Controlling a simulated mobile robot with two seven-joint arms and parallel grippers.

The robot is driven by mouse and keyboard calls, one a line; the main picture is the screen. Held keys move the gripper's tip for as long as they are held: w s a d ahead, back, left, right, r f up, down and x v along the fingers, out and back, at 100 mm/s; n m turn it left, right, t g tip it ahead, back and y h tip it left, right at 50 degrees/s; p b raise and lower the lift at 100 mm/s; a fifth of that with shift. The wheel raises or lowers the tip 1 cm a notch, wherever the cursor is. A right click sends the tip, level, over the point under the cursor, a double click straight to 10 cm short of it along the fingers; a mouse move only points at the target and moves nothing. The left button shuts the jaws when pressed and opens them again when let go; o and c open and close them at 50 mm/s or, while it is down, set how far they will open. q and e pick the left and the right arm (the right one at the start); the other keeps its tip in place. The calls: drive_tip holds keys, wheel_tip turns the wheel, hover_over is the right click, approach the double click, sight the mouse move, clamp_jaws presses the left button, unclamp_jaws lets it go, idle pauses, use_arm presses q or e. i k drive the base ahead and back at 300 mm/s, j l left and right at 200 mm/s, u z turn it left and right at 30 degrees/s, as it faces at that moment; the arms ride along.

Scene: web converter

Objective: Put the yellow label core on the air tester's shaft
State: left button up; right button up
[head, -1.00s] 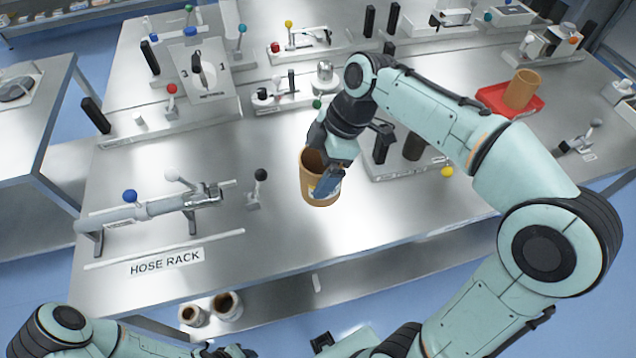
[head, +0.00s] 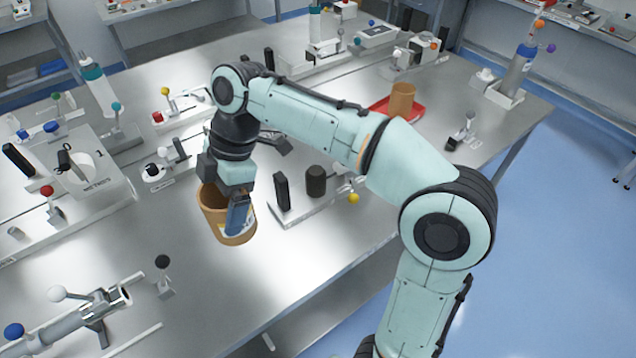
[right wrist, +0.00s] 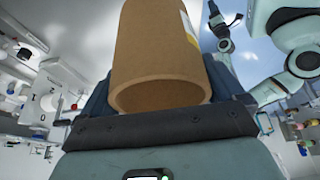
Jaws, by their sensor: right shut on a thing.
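The label core, a brown cardboard tube (head: 213,222), is held upright, open end up, over the bench in the head view. My right gripper (head: 238,213) is shut on its wall. In the right wrist view the core (right wrist: 160,60) fills the middle, with a white and yellow label (right wrist: 188,25). To its right stands a device with a dark upright cylinder (head: 316,181), a black post (head: 282,191) and a yellow knob (head: 353,198); I cannot tell whether this is the air tester. My left arm seems to show small in the right wrist view; its jaws are unclear.
Another brown core (head: 402,98) stands on a red tray (head: 378,113). A black-knobbed lever (head: 163,264) and a hose fixture (head: 75,318) are at lower left. A switch panel (head: 85,170) is at left. The bench in front of the held core is clear.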

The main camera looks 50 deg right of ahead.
sight(316, 189)
drive_tip(key=l+u, duration=0.15)
drive_tip(key=l, duration=0.35)
drive_tip(key=k+l+u, duration=0.1)
drive_tip(key=l, duration=0.35)
drive_tip(key=k+l+u, duration=0.15)
drive_tip(key=l, duration=0.3)
drive_tip(key=l+u, duration=0.1)
drive_tip(key=l, duration=0.4)
